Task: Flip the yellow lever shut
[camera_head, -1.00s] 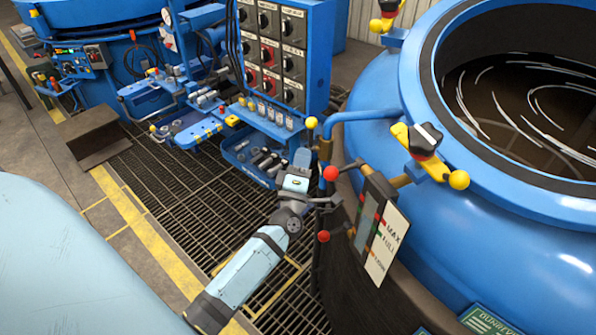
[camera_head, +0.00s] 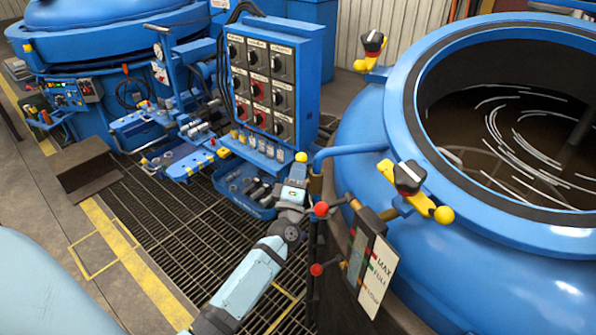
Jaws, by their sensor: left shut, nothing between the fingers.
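A yellow ball knob (camera_head: 301,157) stands just above my left gripper, by the blue pipe at the furnace's left side. I cannot tell its lever's full shape, as its lower part is hidden. My left gripper (camera_head: 311,213) is shut and empty, close beside the upper red ball knob (camera_head: 321,209); its fingertips are dark and partly hidden there, and I cannot tell if they touch anything. A yellow clamp handle (camera_head: 422,204) with a black knob sits on the furnace rim to the right. My right gripper is not in view.
A second red knob (camera_head: 317,269) and the MAX/FULL level gauge (camera_head: 367,258) stand close on the right. A blue tray of parts (camera_head: 240,190) and a control panel (camera_head: 268,85) are behind. The open blue furnace (camera_head: 390,150) fills the right. The grating left of my arm is clear.

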